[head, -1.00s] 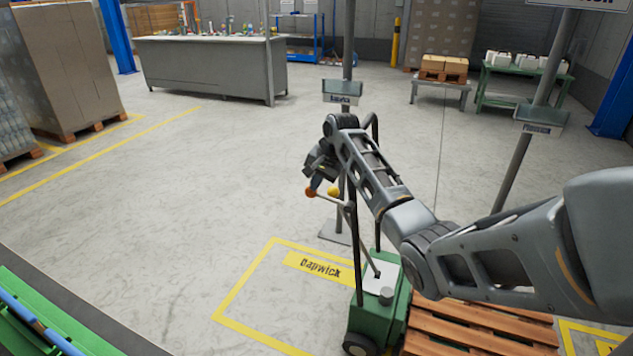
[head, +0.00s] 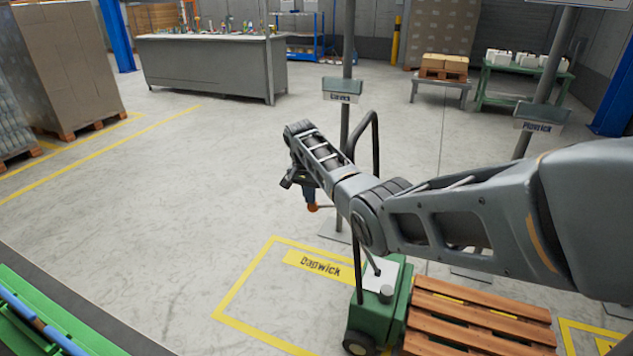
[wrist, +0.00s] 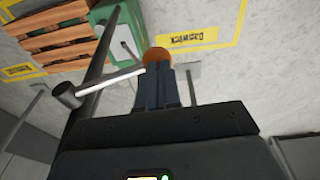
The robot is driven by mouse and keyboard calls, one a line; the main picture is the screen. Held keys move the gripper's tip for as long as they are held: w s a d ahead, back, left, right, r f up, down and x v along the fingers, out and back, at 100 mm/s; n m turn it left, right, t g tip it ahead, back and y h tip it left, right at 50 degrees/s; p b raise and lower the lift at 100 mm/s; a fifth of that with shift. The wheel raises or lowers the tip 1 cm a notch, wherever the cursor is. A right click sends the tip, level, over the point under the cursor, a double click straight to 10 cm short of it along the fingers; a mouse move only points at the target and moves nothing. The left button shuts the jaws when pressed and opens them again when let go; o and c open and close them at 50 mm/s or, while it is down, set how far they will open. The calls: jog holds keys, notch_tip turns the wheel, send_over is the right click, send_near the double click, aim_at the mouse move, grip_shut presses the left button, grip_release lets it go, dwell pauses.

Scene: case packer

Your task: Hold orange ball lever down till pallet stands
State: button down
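The orange ball (head: 313,208) is on the end of a thin lever on the green pallet truck (head: 372,320). My gripper (head: 309,192) is just above the ball, pointing down. In the wrist view, the two dark blue fingers (wrist: 158,68) are together with only a thin line between them. Their tips overlap the orange ball (wrist: 157,54), which shows beyond them; contact looks likely. The grey lever arm (wrist: 112,80) runs from the ball to the upright bar. The wooden pallet (head: 480,318) is at the truck, low near the floor; its forks are hidden.
A yellow floor outline marked Dapwick (head: 320,264) is left of the truck. Sign posts (head: 343,90) stand behind the truck's black handle (head: 375,140). Open floor lies to the left. A green rail structure (head: 40,325) is at the lower left.

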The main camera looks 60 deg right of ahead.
jog(key=shift+s+a+f, duration=0.1)
jog(key=shift+s+f, duration=0.15)
jog(key=shift+f, duration=0.25)
dwell(0.4)
jog(key=shift+r, duration=0.1)
jog(key=shift+w+r+p, duration=0.1)
jog(key=shift+r+p, duration=0.2)
notch_tip(320, 180, up, 14)
jog(key=w+a+p, duration=0.1)
jog(key=a+p, duration=0.1)
jog(key=shift+w+p, duration=0.35)
dwell(0.5)
